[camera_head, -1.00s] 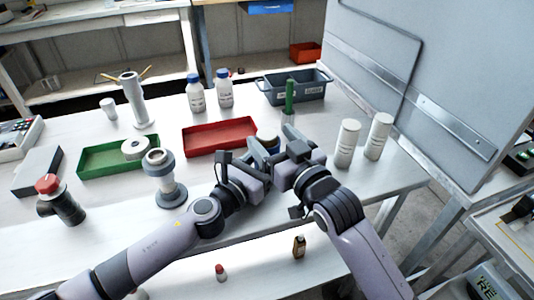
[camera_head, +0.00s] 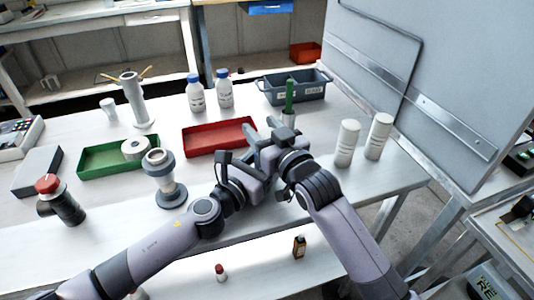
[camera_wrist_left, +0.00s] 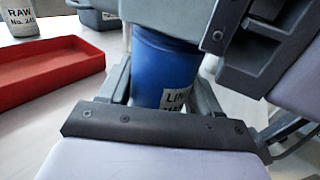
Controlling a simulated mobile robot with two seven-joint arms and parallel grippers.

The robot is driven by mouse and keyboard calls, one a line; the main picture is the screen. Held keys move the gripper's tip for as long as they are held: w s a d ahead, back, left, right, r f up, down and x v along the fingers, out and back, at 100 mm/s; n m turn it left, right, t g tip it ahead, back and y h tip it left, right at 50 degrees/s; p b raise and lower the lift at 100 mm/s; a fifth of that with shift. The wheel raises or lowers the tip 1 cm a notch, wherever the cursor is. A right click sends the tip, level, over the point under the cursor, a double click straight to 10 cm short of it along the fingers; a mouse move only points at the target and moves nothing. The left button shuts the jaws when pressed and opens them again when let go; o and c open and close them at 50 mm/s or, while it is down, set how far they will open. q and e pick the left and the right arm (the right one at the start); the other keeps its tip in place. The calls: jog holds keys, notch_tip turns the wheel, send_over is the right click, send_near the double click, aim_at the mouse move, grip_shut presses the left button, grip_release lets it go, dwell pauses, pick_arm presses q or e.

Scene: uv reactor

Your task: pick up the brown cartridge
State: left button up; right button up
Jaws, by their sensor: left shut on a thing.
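A blue cylinder (camera_wrist_left: 163,70) with a white label, partly readable as "LIN", stands between the fingers of my left gripper (camera_wrist_left: 165,85) in the left wrist view. The left gripper is shut on it. Grey parts cover its top. In the head view my right gripper (camera_head: 262,133) is close against the left one, over the front of the table, and hides the held cylinder. I cannot tell whether the right gripper is open or shut. No clearly brown cartridge shows; a small brown bottle (camera_head: 299,246) with a pale label stands on the lower shelf.
A red tray (camera_head: 190,148) lies just behind my grippers, a green tray (camera_head: 92,173) to the left. A grey lamp-like stand (camera_head: 170,195) is beside my left arm. Two white cylinders (camera_head: 347,143) stand at right, near a large grey panel (camera_head: 440,80). A grey bin (camera_head: 300,97) is behind.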

notch_tip(320, 180, up, 10)
jog(key=shift+f, duration=0.1)
dwell(0.5)
pick_arm(q)
jog(key=o, duration=1.2)
